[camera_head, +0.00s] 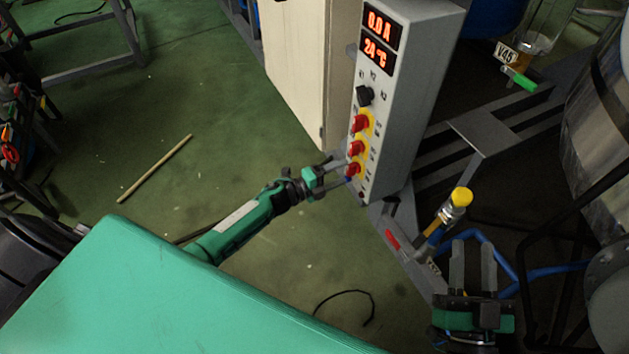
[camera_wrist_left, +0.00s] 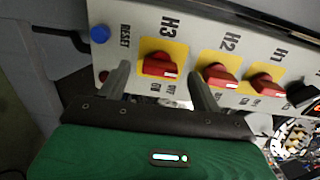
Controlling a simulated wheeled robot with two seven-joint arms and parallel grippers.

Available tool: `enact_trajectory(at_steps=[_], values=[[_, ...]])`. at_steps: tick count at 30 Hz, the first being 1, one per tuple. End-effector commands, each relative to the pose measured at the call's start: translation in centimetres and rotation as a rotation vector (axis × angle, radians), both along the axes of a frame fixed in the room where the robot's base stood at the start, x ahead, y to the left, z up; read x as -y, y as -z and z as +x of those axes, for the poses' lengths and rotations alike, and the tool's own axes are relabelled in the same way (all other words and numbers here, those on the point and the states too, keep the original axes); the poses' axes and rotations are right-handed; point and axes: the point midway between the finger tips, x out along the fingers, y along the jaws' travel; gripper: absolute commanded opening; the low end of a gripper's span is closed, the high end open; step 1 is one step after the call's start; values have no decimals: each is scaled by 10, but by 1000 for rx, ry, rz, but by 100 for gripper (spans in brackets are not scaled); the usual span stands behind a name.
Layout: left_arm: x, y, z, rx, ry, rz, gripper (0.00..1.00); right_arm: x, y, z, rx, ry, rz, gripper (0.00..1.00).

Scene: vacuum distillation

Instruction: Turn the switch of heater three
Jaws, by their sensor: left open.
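The grey control box (camera_head: 408,110) carries three red rotary switches on yellow plates. The lowest in the head view is the heater three switch (camera_head: 353,169). In the left wrist view the switch marked H3 (camera_wrist_left: 160,65) has its red handle lying along the row, with a white mark at its right end. My left gripper (camera_head: 340,171) is open in front of it; in the left wrist view its fingers (camera_wrist_left: 161,88) stand on either side of the H3 switch, with visible gaps. I cannot tell their depth to the panel. My right gripper (camera_head: 473,262) is open and empty at lower right.
The H2 switch (camera_wrist_left: 221,75) sits close beside the right finger, with H1 (camera_wrist_left: 264,83) beyond it. A blue reset button (camera_wrist_left: 99,34) is at the left. A yellow-capped valve (camera_head: 461,197) and blue hose (camera_head: 545,272) are near my right gripper.

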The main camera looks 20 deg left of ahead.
Motion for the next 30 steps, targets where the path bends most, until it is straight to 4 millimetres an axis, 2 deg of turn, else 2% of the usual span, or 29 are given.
enact_trajectory(at_steps=[3, 9, 15, 20, 30], values=[[-18, -1, -23, -3, 0, 2, 65, -5, 17, -2, -98, -17, -24, 36], [-45, 0, -58, -3, -1, 1, 65, -13, 45, -8, -239, -45, -59, 36], [-63, 0, -81, -1, -1, 1, 65, -17, 61, -14, -322, -61, -80, 36], [-69, 0, -88, -1, -1, 0, 65, -19, 67, -16, -349, -67, -87, 36], [-69, 0, -89, 0, 0, 0, 65, -19, 68, -16, -352, -68, -87, 36]])
